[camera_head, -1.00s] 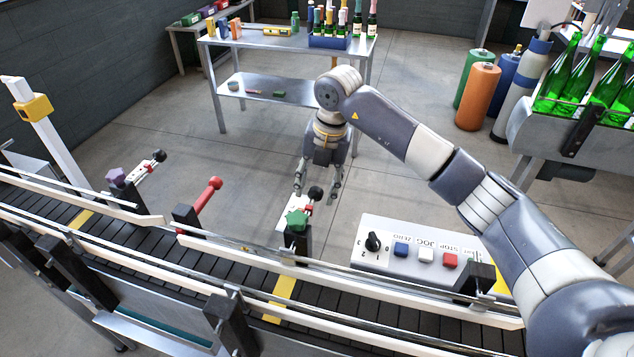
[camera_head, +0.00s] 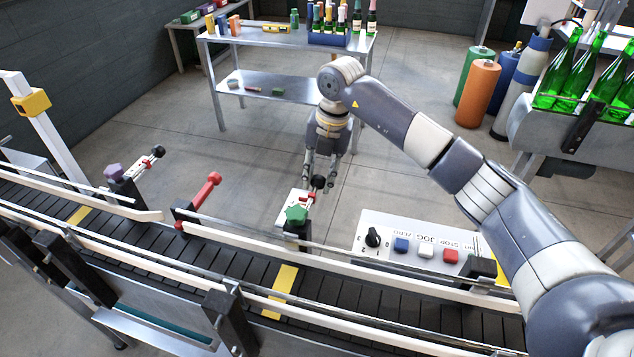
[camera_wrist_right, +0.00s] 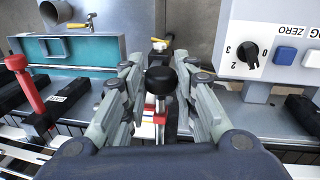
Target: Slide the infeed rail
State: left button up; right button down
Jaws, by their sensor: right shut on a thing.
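The infeed rail (camera_head: 350,272) is a long white guide with a metal rod along the far side of the dark conveyor. A bracket with a green knob (camera_head: 296,215) stands at it. A slide with a red part and a round black handle knob (camera_head: 318,183) reaches out from this bracket. My right gripper (camera_head: 321,179) points down with its fingers on either side of that black knob, shut on it. The right wrist view shows the black knob (camera_wrist_right: 160,80) between the fingers (camera_wrist_right: 160,76), with the red part below. My left gripper is not in view.
A control box (camera_head: 415,242) with a dial and coloured buttons stands right of the gripper. A red lever (camera_head: 208,190) and a purple-knobbed bracket (camera_head: 113,172) are to the left. Open floor lies behind, before a steel table (camera_head: 262,103) with bottles.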

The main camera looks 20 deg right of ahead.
jog(key=shift+w+d, duration=0.1)
jog(key=shift+w, duration=0.05)
jog(key=c, duration=1.3)
grip_release()
jog(key=shift+r, duration=0.1)
jog(key=r, duration=0.4)
jog(key=d+r, duration=0.1)
jog(key=r, duration=0.2)
jog(key=s+r, duration=0.1)
jog(key=r, duration=0.3)
jog(key=shift+d+r, duration=0.35)
jog(key=shift+f, duration=0.1)
